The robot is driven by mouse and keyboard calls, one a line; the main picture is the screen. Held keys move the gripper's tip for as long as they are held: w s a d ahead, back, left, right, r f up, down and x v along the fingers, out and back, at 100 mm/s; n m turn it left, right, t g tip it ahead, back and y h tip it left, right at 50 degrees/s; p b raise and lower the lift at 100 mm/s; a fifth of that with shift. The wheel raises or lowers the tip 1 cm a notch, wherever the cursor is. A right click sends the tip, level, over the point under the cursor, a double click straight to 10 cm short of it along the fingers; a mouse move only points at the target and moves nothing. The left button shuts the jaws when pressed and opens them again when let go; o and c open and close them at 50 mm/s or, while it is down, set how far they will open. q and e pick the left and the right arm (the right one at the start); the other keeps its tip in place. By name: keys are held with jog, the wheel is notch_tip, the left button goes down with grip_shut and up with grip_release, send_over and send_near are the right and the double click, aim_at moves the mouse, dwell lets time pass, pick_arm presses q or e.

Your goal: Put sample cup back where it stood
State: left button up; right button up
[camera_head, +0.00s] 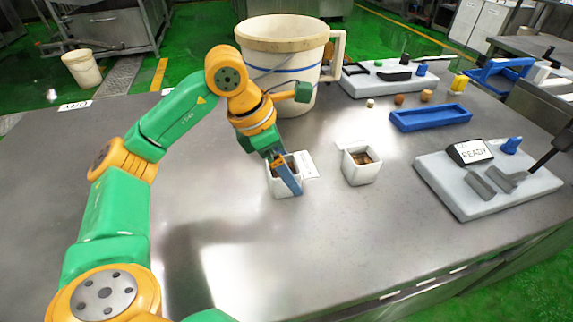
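Two square white cups with brown contents stand upright on the steel table. The left cup (273,187) is at my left gripper (289,182); the right cup (361,173) stands apart with nothing touching it. A blue finger of my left gripper reaches down across the front right of the left cup. The other finger is hard to make out, so I cannot tell whether the gripper is closed on the cup's wall. The left cup seems to rest on the table. My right gripper is not in view.
A large cream bucket (282,55) stands behind the left cup. A blue tray (430,118) lies at the back right. A grey station with a READY sign (472,152) is at the right, and another panel (385,78) behind. The front middle table is clear.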

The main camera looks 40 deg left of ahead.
pick_arm(q)
jog(key=shift+r, duration=0.1)
jog(key=p+v, duration=0.4)
jog(key=v, duration=0.8)
